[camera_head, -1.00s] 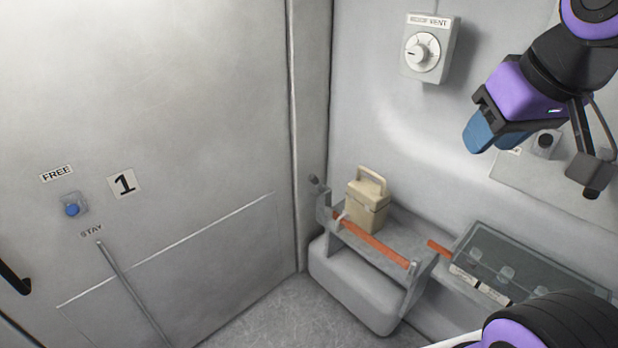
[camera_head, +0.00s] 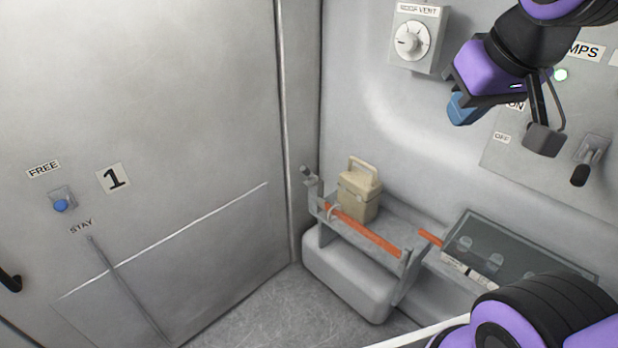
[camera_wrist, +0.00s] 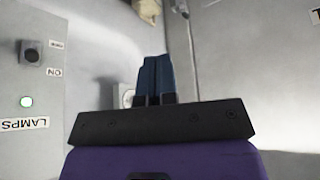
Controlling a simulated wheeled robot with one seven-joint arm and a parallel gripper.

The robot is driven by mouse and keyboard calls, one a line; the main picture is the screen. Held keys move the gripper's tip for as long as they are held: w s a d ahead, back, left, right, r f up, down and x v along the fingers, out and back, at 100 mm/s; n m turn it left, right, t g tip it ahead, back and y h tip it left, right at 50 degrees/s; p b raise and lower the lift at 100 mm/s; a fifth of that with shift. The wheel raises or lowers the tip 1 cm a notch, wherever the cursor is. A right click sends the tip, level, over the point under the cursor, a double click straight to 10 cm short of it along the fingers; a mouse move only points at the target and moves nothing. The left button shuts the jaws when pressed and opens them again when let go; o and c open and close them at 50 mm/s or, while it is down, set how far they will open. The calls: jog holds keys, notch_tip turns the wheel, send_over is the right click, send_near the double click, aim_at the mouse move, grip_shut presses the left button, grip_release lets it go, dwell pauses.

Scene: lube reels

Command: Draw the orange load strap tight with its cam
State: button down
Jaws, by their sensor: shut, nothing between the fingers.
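The orange load strap (camera_head: 362,229) runs along the front of a grey shelf (camera_head: 395,219) over the wheel-arch box, in front of a beige case. A further orange piece shows to its right. A small grey fitting (camera_head: 309,176) stands at the shelf's left end by the strap; I cannot tell whether it is the cam. My gripper (camera_head: 461,110) is up at the right, well above the shelf and apart from the strap. Its blue fingers (camera_wrist: 154,78) are together and empty in the wrist view.
The beige case (camera_head: 358,195) stands on the shelf. A glass-topped box (camera_head: 520,255) is at its right. A roof vent dial (camera_head: 412,41) and a lamps panel with a switch (camera_head: 589,150) are on the wall. A door with a blue button (camera_head: 61,206) is at left. Some floor is bare.

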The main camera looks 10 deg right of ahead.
jog(key=w+a+f+t+y, duration=0.15)
jog(key=w+f, duration=0.25)
jog(key=w, duration=0.7)
jog(key=w+a+f+n+t, duration=0.15)
jog(key=w+f, duration=0.25)
jog(key=w, duration=0.7)
jog(key=w+a+f+t, duration=0.15)
jog(key=w+f, duration=0.25)
jog(key=w, duration=0.7)
jog(key=w+a+f+m+t+y, duration=0.15)
jog(key=w+f, duration=0.25)
jog(key=f, duration=0.4)
jog(key=w+a+f+m+t+y, duration=0.1)
jog(key=w+a+f+t+y, duration=0.15)
jog(key=f, duration=0.55)
jog(key=w+a+f+m+t+y, duration=0.1)
jog(key=w+f+m+t, duration=0.1)
jog(key=w+f, duration=0.5)
jog(key=s+f+m+t+h, duration=0.2)
jog(key=s+f+m+h, duration=0.1)
jog(key=f, duration=0.5)
jog(key=s+d+f+m+t+h, duration=0.1)
jog(key=s+f+m+t+h, duration=0.2)
jog(key=s+f+m, duration=0.2)
notch_tip(320, 180, down, 4)
jog(key=shift+s+d+f+m, duration=0.15)
jog(key=shift+s+m, duration=0.25)
jog(key=shift+s, duration=0.75)
jog(key=shift+t, duration=0.25)
